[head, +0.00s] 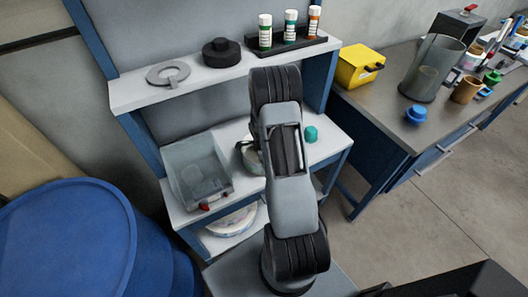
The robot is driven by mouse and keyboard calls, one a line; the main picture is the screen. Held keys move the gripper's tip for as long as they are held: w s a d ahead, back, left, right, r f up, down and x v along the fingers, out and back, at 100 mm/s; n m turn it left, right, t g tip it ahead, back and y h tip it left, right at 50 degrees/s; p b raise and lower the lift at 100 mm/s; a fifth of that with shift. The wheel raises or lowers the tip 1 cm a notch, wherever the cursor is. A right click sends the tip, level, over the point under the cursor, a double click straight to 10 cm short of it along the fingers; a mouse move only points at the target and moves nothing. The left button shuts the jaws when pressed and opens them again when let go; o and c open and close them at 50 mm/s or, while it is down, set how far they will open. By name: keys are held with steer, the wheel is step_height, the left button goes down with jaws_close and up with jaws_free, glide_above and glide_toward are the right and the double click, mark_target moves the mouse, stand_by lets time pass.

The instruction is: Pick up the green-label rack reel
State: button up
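The green-label reel (265,32) is the leftmost. The teal-label reel (290,27) is in the middle, and the orange-label reel (314,23) is at the right. My arm rises through the middle of the picture, below and in front of the rack. My gripper is not visible; the arm hides what lies behind it. The green-label reel shows clear of the arm.
A clear bin (190,165) and a teal piece (311,134) sit lower. A yellow box (358,68) stands right, on a cluttered bench. A blue drum (70,240) is left.

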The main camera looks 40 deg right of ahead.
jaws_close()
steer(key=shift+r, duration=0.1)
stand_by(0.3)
